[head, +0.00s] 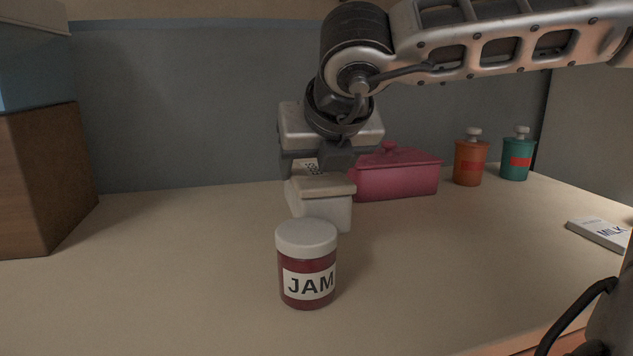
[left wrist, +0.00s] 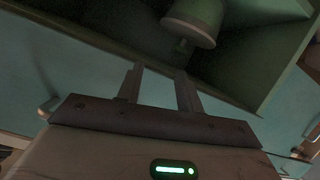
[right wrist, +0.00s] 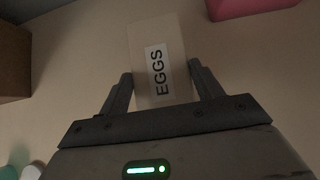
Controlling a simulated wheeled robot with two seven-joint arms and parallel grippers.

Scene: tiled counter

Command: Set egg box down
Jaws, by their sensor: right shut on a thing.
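The egg box (head: 322,208) is a pale carton with a tan lid, behind the jam jar in the head view. My right gripper (head: 322,160) comes down on it from above and is shut on it. In the right wrist view the box (right wrist: 150,28), labelled EGGS, sits between the two fingers of my right gripper (right wrist: 158,75). The box's base is low over the counter (head: 180,270); whether it touches is hard to tell. My left gripper (left wrist: 160,72) shows only in the left wrist view, its fingers apart with nothing between them.
A jam jar (head: 306,268) stands just in front of the egg box. A pink lidded dish (head: 398,178) is close behind, right. A brown box (head: 45,180) stands left; the counter between is clear.

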